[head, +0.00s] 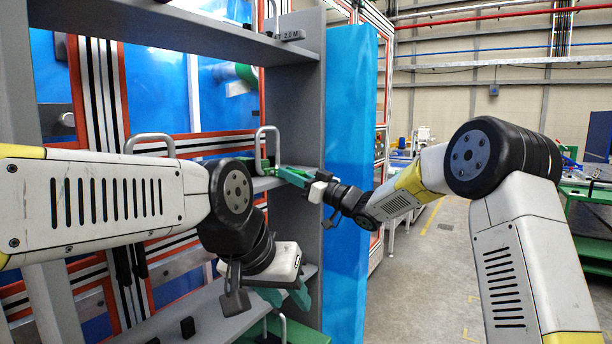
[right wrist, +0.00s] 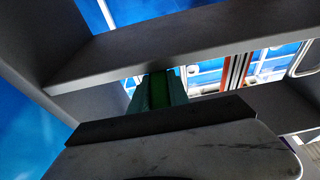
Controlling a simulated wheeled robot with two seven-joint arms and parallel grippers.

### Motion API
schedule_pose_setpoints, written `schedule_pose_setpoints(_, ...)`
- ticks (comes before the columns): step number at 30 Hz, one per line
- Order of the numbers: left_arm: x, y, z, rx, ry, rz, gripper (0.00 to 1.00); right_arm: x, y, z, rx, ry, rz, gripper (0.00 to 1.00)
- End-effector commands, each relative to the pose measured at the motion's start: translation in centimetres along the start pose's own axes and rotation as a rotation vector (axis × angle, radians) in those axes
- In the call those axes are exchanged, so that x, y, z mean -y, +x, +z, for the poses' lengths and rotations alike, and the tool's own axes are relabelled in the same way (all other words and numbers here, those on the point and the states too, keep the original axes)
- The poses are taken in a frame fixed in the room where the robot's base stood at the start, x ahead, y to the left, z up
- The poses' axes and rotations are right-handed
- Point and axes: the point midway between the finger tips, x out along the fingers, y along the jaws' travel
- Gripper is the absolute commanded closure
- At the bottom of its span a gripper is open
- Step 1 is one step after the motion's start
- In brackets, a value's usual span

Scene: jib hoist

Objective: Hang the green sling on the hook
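The green sling (head: 266,164) is at the edge of the middle shelf, with a grey upright loop above its green lower part. My right gripper (head: 287,173) reaches it from the right, its teal fingers at the green part. In the right wrist view, a strip of green sling (right wrist: 159,88) fills the gap between the fingers of my right gripper (right wrist: 160,80), which look shut on it. My left gripper (head: 287,299) is lower, by the lower shelf, with its fingers apart and apparently empty. I cannot make out the hook in either view.
The grey rack's middle shelf (head: 272,183) holds another grey loop (head: 150,146) at left, partly behind my left arm. Small black blocks (head: 187,327) sit on the lower shelf. A blue panel (head: 350,130) stands right of the rack. Open floor (head: 435,270) lies farther right.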

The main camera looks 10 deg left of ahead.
Motion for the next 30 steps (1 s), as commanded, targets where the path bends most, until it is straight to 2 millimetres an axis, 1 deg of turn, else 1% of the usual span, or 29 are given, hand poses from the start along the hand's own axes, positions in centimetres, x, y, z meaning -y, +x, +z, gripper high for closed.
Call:
schedule_pose_setpoints(1,0.0,0.0,0.0,0.000,0.000,0.000,0.64,0.0,0.0,0.0,0.000,0.000,0.000,0.91)
schedule_pose_setpoints(2,0.0,0.0,0.0,0.000,0.000,0.000,0.64,0.0,0.0,0.0,0.000,0.000,0.000,0.97)
schedule_pose_setpoints(3,0.0,0.0,0.0,0.000,0.000,0.000,0.64,0.0,0.0,0.0,0.000,0.000,0.000,1.00)
schedule_pose_setpoints(8,0.0,0.0,0.0,0.000,0.000,0.000,0.64,0.0,0.0,0.0,0.000,0.000,0.000,1.00)
schedule_pose_setpoints(11,0.0,0.0,0.0,0.000,0.000,0.000,0.64,0.0,0.1,-0.4,-0.004,-0.002,-0.001,1.00)
schedule_pose_setpoints(14,0.0,0.0,0.0,0.000,0.000,0.000,0.64,0.0,0.2,-1.0,-0.005,-0.003,-0.002,1.00)
schedule_pose_setpoints(24,0.0,0.0,0.0,0.000,0.000,0.000,0.64,0.0,1.1,-4.1,-0.005,-0.003,-0.001,1.00)
schedule_pose_setpoints(30,0.0,0.0,0.0,0.000,0.000,0.000,0.64,0.0,1.3,-5.1,-0.004,-0.003,-0.001,1.00)
